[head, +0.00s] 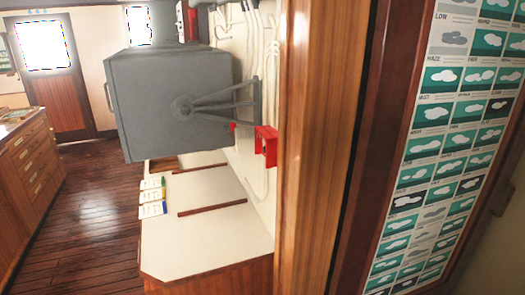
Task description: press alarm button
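A red box (265,146) is fixed low on the white wall, just left of the wooden post and above the white counter. It may be the alarm button's housing, but it is seen edge-on and a button face cannot be made out. A small red part (233,127) shows beside it, partly behind the grey bracket. Another red device (187,20) is higher up, behind the top of the grey box; its details are too small to tell. Neither of my grippers is in view.
A large grey box (165,100) on a wall bracket (215,100) juts out over the white counter (205,235). A wooden post (310,150) and a cloud chart (440,170) fill the right. A drawer cabinet (32,165) stands left; wooden floor (95,210) is clear between.

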